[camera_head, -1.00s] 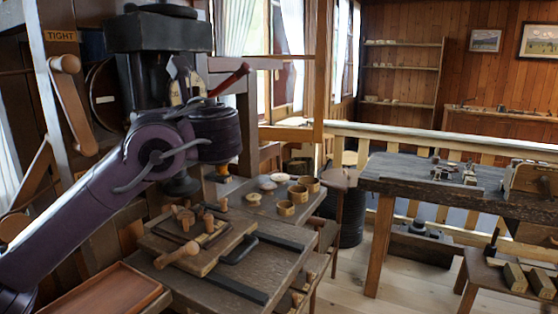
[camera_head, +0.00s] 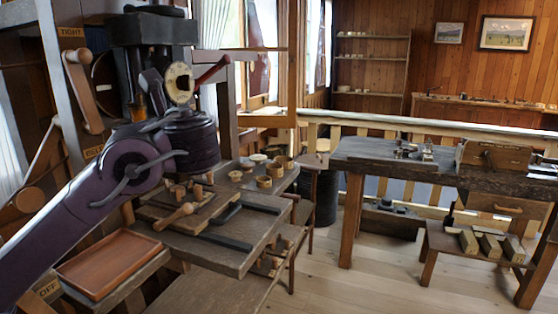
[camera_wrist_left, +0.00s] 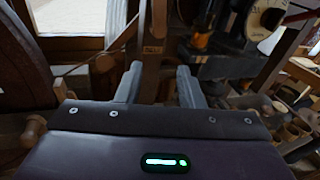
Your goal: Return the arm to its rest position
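My left arm (camera_head: 75,225) comes in from the lower left in the head view, purple, with its elbow bent in front of a dark upright machine. Its dark wrist part (camera_head: 192,140) hangs over the back of the workbench. I cannot make out the left fingers in the head view. In the left wrist view my left gripper (camera_wrist_left: 159,88) shows two grey fingers spread apart, with nothing held between them. My right gripper is in neither view.
The workbench (camera_head: 225,255) holds a board with wooden pegs and several small round cups. A reddish tray (camera_head: 108,264) lies at its left. A dark machine (camera_head: 152,30) with a cream disc (camera_head: 179,83) stands behind my arm.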

